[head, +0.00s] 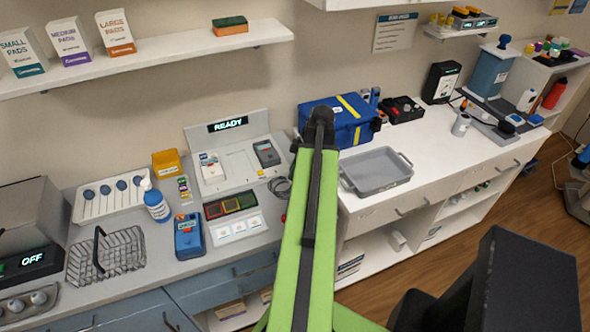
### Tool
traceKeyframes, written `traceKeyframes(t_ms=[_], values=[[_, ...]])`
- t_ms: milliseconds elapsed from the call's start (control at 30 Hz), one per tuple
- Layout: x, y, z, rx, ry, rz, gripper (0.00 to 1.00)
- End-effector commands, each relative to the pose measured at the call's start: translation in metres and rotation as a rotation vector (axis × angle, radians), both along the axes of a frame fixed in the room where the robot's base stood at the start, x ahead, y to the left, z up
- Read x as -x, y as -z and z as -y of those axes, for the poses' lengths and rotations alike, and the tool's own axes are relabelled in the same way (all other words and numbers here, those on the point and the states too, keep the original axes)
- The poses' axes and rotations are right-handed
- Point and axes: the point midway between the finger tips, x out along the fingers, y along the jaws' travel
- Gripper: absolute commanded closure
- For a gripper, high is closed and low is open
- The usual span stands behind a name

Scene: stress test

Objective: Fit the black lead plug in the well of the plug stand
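I cannot make out the black lead plug or the plug stand with its well in the head view. A dark coiled cable (280,187) lies on the counter just left of my green arm, partly hidden by it; I cannot tell whether it ends in a plug. My arm rises through the middle of the picture and hides part of the counter. I cannot pick out my gripper's fingertips. A large dark shape at the lower right looks like part of my own body.
A station with a "READY" display (228,125) stands left of my arm, with a blue device (188,238) and a wire basket (105,262) nearby. Right of my arm are a blue case (340,119) and a grey tray (376,172). Bare white counter lies around the tray.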

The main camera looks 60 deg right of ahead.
Motion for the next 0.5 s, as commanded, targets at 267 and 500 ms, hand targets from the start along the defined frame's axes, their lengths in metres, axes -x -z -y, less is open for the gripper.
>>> traceKeyframes(t_ms=[267, 500], values=[[0.000, -0.016, 0.000, 0.000, 0.000, 0.000, 0.76], [0.000, -0.027, 0.000, 0.000, 0.000, 0.000, 0.76]])
